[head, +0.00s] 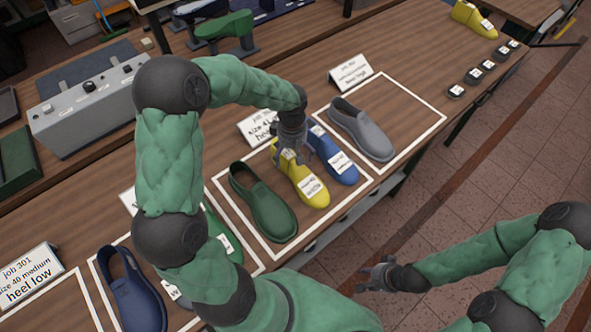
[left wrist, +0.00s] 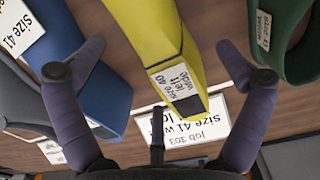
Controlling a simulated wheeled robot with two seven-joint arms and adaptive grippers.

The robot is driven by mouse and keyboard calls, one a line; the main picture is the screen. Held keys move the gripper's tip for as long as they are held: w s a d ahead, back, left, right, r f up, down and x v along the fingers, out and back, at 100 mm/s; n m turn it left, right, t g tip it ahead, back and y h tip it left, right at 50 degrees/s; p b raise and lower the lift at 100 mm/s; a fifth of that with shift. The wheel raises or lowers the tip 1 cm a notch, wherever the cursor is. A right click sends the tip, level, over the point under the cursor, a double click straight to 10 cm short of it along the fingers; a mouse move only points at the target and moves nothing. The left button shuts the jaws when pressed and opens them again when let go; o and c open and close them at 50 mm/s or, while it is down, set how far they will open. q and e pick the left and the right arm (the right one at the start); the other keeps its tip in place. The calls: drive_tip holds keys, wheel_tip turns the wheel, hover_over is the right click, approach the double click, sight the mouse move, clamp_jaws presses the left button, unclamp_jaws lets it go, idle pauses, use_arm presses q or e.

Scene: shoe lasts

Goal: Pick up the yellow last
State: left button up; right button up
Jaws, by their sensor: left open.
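A yellow last (head: 308,185) lies in the middle framed area of the table, between a green shoe (head: 263,200) and a blue last (head: 338,165). My left gripper (head: 292,150) is open over its upper end, with that end partly hidden behind the fingers. In the left wrist view, the yellow last (left wrist: 160,45) runs between the two spread fingers, with gaps on both sides; its label reads size 40 left wide. Another yellow last (head: 474,19) lies at the table's far right. My right gripper (head: 375,280) hangs over the floor beyond the table edge; its opening is unclear.
A grey shoe (head: 361,128) stands in the frame to the right. A job card (head: 258,128) stands close behind the left gripper; it also shows in the wrist view (left wrist: 205,130). A navy shoe (head: 132,290) is at lower left. Several small dark blocks (head: 473,76) line the right edge.

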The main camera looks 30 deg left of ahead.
use_arm(q)
wheel_tip(320, 180, down, 4)
drive_tip(key=shift+w+d+r, duration=0.1)
drive_tip(key=shift+d+r, duration=0.05)
drive_tip(key=c, duration=1.7)
drive_tip(key=shift+r, duration=0.1)
drive_tip(key=shift+c, duration=0.2)
